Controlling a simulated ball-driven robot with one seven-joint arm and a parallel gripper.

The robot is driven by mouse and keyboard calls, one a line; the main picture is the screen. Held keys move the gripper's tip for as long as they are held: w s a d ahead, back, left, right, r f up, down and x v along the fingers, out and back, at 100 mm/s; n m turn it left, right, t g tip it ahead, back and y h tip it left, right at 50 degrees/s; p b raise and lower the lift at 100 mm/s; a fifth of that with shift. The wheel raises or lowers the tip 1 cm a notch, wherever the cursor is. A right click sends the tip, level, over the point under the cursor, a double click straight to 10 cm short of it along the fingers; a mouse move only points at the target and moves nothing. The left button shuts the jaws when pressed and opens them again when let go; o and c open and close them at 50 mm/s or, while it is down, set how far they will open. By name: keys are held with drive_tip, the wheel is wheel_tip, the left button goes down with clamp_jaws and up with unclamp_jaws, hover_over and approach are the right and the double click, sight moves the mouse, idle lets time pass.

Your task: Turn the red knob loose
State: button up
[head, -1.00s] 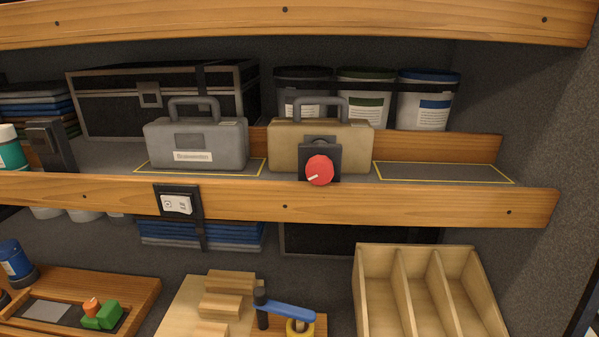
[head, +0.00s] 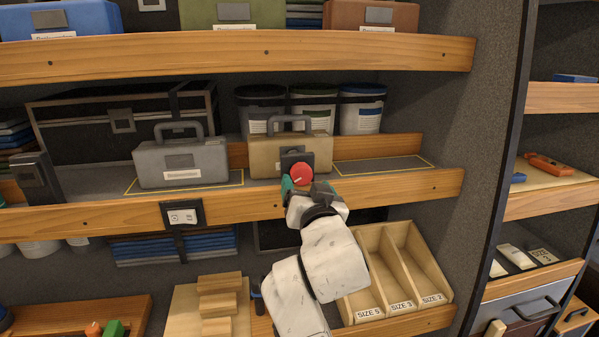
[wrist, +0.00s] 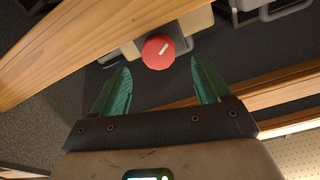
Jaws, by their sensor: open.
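The round red knob (head: 302,174) sits on a dark bracket (head: 291,157) at the shelf's front edge, before a tan case (head: 262,155). My gripper (head: 303,186) is just below and in front of the knob in the head view. In the wrist view the knob (wrist: 158,51) shows a short white mark on its face. It lies between and slightly beyond the green fingertips of my open gripper (wrist: 159,66). Neither finger visibly touches it. My gripper hides part of the bracket and the shelf edge below the knob.
A grey case (head: 180,163) stands left of the tan case. A yellow-outlined patch (head: 384,168) to the right is empty. A wooden shelf edge (head: 405,188) runs just under the knob. A divided wooden bin (head: 425,262) stands below right.

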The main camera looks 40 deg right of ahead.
sight(303, 176)
drive_tip(key=p+x, duration=0.1)
drive_tip(key=x, duration=0.5)
drive_tip(key=shift+w+d, duration=0.1)
drive_tip(key=shift+d, duration=0.1)
drive_tip(key=c, duration=1)
